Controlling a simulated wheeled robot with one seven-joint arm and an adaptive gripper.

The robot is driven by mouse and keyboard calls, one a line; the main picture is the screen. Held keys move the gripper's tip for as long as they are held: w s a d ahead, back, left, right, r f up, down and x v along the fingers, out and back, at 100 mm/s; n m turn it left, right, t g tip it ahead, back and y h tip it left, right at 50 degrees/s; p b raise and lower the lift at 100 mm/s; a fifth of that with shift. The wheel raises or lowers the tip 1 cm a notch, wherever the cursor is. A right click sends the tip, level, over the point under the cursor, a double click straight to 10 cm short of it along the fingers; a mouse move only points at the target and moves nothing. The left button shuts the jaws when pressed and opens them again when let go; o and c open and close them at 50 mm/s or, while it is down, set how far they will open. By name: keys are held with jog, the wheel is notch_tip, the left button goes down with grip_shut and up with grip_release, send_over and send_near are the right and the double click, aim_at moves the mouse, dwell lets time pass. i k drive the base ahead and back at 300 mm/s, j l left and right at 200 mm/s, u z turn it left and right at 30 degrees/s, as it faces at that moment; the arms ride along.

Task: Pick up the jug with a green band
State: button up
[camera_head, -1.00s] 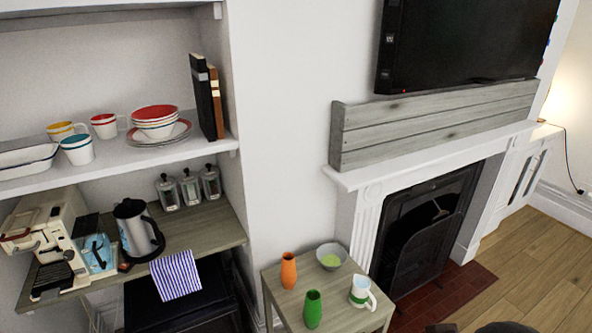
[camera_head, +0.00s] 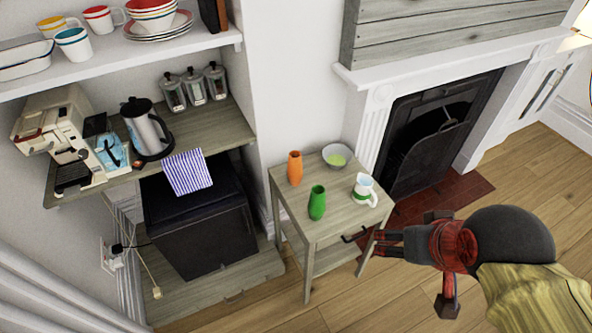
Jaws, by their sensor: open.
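The jug with a green band (camera_head: 365,191) is white with a handle and stands upright on a small wooden side table (camera_head: 333,221), near its right edge. A green vase (camera_head: 317,203), an orange vase (camera_head: 295,168) and a grey bowl (camera_head: 337,156) with something green inside stand on the same table. My gripper (camera_head: 375,244) is open and empty. It appears to the right of the table's front, lower in the picture than the jug and apart from it.
A fireplace (camera_head: 438,135) with a red tiled hearth (camera_head: 450,203) is behind and right of the table. A wooden counter (camera_head: 213,123) with a kettle (camera_head: 147,129) and coffee machine (camera_head: 75,137) is at the left. Wooden floor (camera_head: 510,180) is clear at the right.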

aim_at(361, 191)
jog(key=l+u, duration=0.15)
jog(key=u, duration=0.35)
jog(key=i+l+u, duration=0.1)
jog(key=u, duration=0.4)
jog(key=l+u, duration=0.25)
jog(key=u, duration=0.25)
jog(key=l+u, duration=0.15)
jog(key=l, duration=0.3)
jog(key=k+l+u, duration=0.15)
jog(key=l, duration=0.3)
jog(key=l+u, duration=0.15)
jog(key=l, duration=0.3)
jog(key=k+l+u, duration=0.15)
jog(key=l, duration=0.25)
